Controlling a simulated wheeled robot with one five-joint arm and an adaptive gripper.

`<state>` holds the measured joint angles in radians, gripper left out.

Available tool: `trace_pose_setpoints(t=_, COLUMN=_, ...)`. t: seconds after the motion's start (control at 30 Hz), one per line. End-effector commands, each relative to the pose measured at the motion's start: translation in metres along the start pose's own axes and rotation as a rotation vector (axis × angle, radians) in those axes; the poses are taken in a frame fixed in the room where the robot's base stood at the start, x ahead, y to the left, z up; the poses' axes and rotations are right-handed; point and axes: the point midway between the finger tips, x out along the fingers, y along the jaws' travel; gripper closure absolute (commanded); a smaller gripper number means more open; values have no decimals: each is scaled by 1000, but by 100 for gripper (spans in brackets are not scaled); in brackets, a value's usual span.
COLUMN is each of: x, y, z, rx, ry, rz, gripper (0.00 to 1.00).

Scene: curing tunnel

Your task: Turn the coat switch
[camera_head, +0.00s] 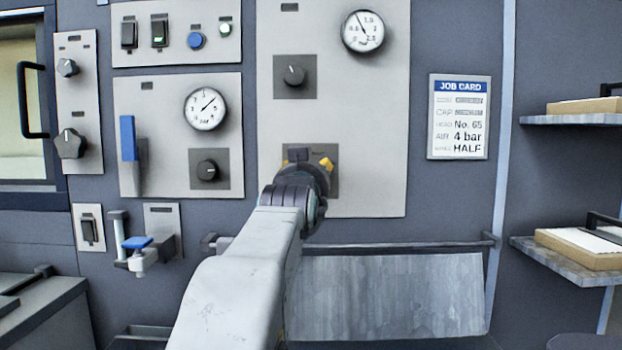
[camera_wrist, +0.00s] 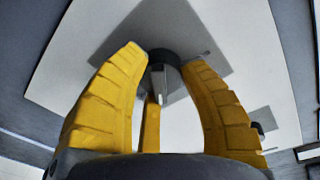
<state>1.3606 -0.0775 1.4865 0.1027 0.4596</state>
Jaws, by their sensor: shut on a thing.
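A black rotary knob (camera_wrist: 164,57) sits on a dark grey square plate (camera_wrist: 185,25) in the wrist view. The yellow fingers of my gripper (camera_wrist: 160,62) close around the knob from both sides, with a third finger below. In the head view my gripper (camera_head: 305,163) is at the lower dark plate (camera_head: 331,186) of the tall light panel (camera_head: 380,130). My wrist hides most of the knob there. No label naming the coat switch is readable, so I cannot confirm the knob's name.
Another knob (camera_head: 294,75) and a gauge (camera_head: 363,31) are above on the same panel. A rail (camera_head: 400,247) with a hanging grey sheet (camera_head: 400,296) runs below. A job card (camera_head: 459,117) and loaded shelves (camera_head: 575,119) are right. A blue lever (camera_head: 128,138) is left.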

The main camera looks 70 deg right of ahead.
Motion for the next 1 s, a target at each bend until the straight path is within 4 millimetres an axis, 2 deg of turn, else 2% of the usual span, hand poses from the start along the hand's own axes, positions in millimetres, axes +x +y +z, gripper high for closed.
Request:
trace_pose_setpoints(t=0.37, x=0, y=-2, z=0, rx=-2, ry=1, rz=-5, gripper=93)
trace_pose_setpoints(t=0.4, x=0, y=-2, z=0, rx=-2, ry=1, rz=-5, gripper=57)
trace_pose_setpoints(t=0.67, x=0, y=-1, z=0, rx=-2, ry=0, rz=-2, gripper=35)
trace_pose_setpoints(t=1.0, x=-4, y=-1, z=0, rx=-2, ry=0, rz=-1, gripper=35)
